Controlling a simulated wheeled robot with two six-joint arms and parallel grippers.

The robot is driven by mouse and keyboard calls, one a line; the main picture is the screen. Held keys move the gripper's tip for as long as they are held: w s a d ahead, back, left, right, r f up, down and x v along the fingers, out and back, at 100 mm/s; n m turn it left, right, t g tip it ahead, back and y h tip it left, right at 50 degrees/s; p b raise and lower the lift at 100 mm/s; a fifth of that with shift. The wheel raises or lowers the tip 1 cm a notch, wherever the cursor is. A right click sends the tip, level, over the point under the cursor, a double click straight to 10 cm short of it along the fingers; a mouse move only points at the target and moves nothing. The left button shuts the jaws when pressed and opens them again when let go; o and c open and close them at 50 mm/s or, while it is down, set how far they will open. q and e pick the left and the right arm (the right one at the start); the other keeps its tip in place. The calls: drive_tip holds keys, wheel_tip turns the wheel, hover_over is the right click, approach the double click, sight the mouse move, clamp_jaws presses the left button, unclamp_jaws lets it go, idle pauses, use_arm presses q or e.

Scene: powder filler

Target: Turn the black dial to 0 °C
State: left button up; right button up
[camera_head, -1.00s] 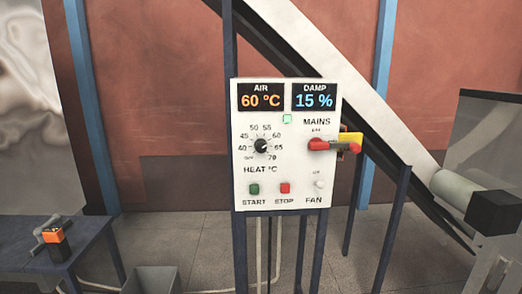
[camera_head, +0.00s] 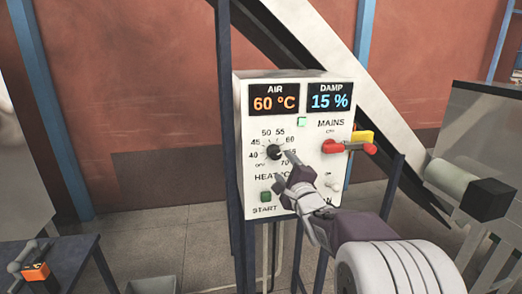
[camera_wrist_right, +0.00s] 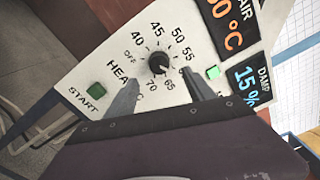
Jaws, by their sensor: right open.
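The black dial (camera_head: 274,152) is on the white control panel (camera_head: 246,185), above the HEAT °C label. Its printed scale runs from OFF through 40 to 70; I see no 0 mark. The AIR display (camera_head: 273,103) reads 60 °C. My right gripper (camera_head: 284,170) is open at the dial's lower right in the head view. In the right wrist view its two fingers (camera_wrist_right: 160,79) stand apart just below the dial (camera_wrist_right: 159,63), nothing between them. A pale mark on the dial faces roughly the 65 side; its exact setting is unclear. My left gripper is out of view.
The red mains handle (camera_head: 333,146) with a yellow tab sticks out at the panel's right. The green START button (camera_head: 266,196) is low on the panel; STOP is hidden behind my arm. A pale sloping chute (camera_head: 305,50) runs behind. A blue table (camera_head: 75,250) is at left.

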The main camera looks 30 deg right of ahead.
sight(276, 155)
drive_tip(key=x, duration=0.2)
drive_tip(key=p+x, duration=0.1)
drive_tip(key=x, duration=0.1)
drive_tip(key=p+x, duration=0.1)
drive_tip(key=x, duration=0.1)
drive_tip(key=shift+w+a, duration=0.25)
drive_tip(key=shift+w+d+f+p, duration=0.15)
drive_tip(key=shift+w+d, duration=0.15)
drive_tip(key=shift+w, duration=0.2)
drive_tip(key=shift+w+d+r+p, duration=0.15)
drive_tip(key=shift+w+d, duration=0.15)
drive_tip(key=shift+w, duration=0.25)
drive_tip(key=shift+w+d+f, duration=0.1)
drive_tip(key=shift+w, duration=0.05)
drive_tip(key=shift+w, duration=0.1)
drive_tip(key=c, duration=1.3)
drive_tip(key=shift+c, duration=0.2)
